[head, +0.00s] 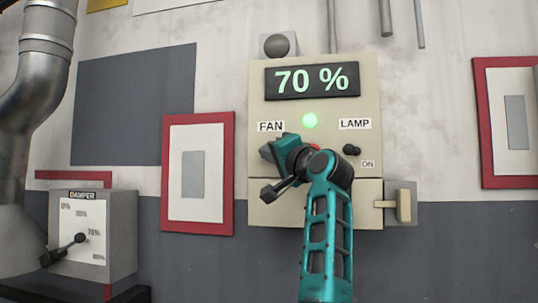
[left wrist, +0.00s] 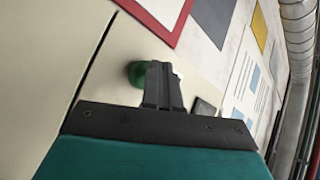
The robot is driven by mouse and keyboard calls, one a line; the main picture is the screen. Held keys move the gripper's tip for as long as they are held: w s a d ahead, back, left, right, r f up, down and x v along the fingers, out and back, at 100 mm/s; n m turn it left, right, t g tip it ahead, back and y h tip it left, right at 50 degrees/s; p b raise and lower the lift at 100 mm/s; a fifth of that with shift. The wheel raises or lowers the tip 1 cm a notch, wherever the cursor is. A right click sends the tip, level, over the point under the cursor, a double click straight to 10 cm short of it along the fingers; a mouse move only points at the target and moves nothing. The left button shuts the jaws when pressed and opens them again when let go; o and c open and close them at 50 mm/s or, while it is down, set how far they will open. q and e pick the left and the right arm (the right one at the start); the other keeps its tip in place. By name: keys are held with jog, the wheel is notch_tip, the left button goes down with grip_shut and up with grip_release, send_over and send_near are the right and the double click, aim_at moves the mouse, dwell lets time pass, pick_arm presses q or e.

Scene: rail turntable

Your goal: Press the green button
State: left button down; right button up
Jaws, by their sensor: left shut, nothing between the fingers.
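A beige control panel (head: 258,100) hangs on the wall with a "70 %" display (head: 312,80), a lit green lamp (head: 310,120) and FAN and LAMP labels. My left gripper (head: 284,152) is in front of the panel just below the FAN label. In the left wrist view its fingers (left wrist: 161,84) are shut and empty. The green button (left wrist: 136,73) shows there right behind and beside the fingertips, partly covered by them. I cannot tell whether they touch it. In the head view the gripper hides the green button. A bit of red (head: 315,147) shows beside the gripper.
A black knob (head: 351,150) sits under the LAMP label, and a lever switch (head: 403,205) is at the panel's lower right. A damper box (head: 93,232) with a pointer is at lower left. Red-framed plates (head: 168,175) flank the panel. A metal duct (head: 45,60) runs at far left.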

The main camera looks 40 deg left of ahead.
pick_arm(q)
jog(key=shift+s+d, duration=0.25)
jog(key=shift+s, duration=0.2)
jog(key=shift+b, duration=0.3)
jog(key=shift+s+d+b, duration=0.4)
jog(key=shift+s+b, duration=0.1)
jog(key=shift+s, duration=0.25)
jog(key=shift+s+d+b, duration=0.4)
jog(key=shift+s+b, duration=0.1)
jog(key=shift+s, duration=0.2)
jog(key=shift+s+d+b, duration=0.4)
jog(key=shift+s+b, duration=0.1)
jog(key=shift+s, duration=0.25)
